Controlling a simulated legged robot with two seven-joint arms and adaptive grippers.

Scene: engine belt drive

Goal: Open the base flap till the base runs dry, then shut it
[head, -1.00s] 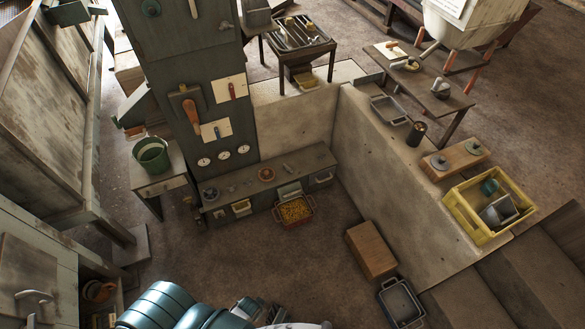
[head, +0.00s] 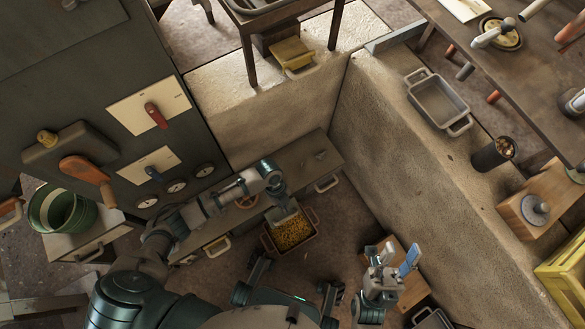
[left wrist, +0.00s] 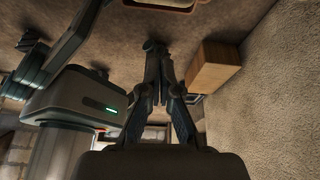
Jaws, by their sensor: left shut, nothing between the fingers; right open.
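The dark green cabinet (head: 100,110) has a low grey ledge (head: 305,165) along its foot. A pale flap (head: 283,214) sits at the ledge front, partly hidden by my left gripper. Below it a red-rimmed tray (head: 290,235) on the floor holds yellow grains; its rim also shows in the left wrist view (left wrist: 165,5). My left gripper (head: 277,194) is at the flap; I cannot tell whether it touches. In the left wrist view its fingers (left wrist: 153,50) are shut and empty. My right gripper (head: 388,258) is open, low to the right of the tray, over a wooden block.
The concrete wall (head: 400,150) bounds the right, with a grey tray (head: 440,100) and dark cup (head: 493,154) on top. The wooden block (left wrist: 213,66) stands on the floor. A red lever (head: 155,115), blue lever (head: 153,173) and green bucket (head: 62,210) are left.

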